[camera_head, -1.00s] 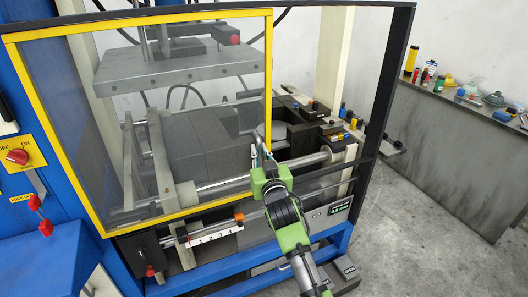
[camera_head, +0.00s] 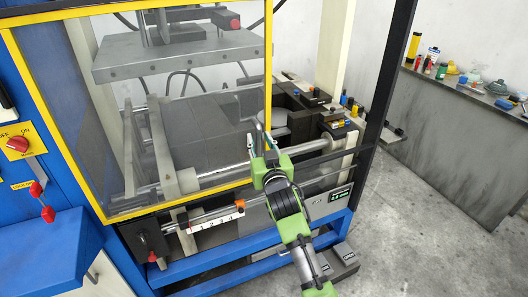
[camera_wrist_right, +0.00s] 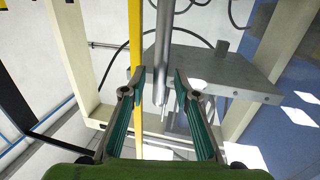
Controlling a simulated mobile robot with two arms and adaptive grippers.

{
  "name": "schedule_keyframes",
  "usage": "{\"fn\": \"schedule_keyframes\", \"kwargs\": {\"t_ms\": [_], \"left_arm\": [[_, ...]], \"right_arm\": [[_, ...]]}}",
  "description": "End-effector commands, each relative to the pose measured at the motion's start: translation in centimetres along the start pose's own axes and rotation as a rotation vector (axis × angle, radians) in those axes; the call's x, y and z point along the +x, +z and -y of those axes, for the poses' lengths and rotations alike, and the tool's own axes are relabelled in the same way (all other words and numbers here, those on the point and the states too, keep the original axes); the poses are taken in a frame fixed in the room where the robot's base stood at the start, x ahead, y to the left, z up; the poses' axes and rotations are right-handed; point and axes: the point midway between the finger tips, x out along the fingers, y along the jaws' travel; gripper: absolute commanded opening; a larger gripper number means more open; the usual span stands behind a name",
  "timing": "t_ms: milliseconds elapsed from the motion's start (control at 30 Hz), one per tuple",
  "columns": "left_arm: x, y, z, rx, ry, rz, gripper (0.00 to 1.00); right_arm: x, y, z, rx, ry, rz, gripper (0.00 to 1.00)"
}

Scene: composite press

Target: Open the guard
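The guard (camera_head: 268,62) is a clear panel in a yellow frame across the front of the press; it stands closed over the left part of the opening. A grey bar handle (camera_head: 257,128) sits by its right edge. My right gripper (camera_head: 259,143) is at this handle, low on the right side of the guard. In the right wrist view, the gripper (camera_wrist_right: 160,78) has its fingers apart, with the grey handle bar (camera_wrist_right: 163,50) between them and gaps visible. The guard's yellow edge (camera_wrist_right: 136,40) runs just left of the bar. My left gripper is not in view.
A grey press plate (camera_head: 180,57) hangs behind the guard. The blue cabinet with a red knob (camera_head: 18,144) stands at left. A dark post (camera_head: 385,95) bounds the opening at right. A grey bench (camera_head: 450,105) with small items stands further right, with open floor before it.

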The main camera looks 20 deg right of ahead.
Motion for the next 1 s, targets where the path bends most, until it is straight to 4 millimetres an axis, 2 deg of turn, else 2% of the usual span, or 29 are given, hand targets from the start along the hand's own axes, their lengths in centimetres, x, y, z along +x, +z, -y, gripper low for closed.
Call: {"fn": "schedule_keyframes", "kwargs": {"t_ms": [300, 500, 700, 1000], "left_arm": [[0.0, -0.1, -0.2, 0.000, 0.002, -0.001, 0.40], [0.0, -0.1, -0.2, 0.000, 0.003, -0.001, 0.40], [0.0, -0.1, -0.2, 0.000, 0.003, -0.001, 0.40], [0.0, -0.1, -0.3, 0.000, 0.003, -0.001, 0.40]], "right_arm": [[-6.6, 0.2, 0.1, 0.002, -0.001, 0.002, 0.28], [-9.7, 0.1, 0.1, 0.001, -0.001, 0.001, 0.28], [-10.8, 0.0, 0.1, 0.001, -0.001, 0.000, 0.28], [-10.8, 0.0, 0.1, 0.001, -0.001, 0.000, 0.28]]}}
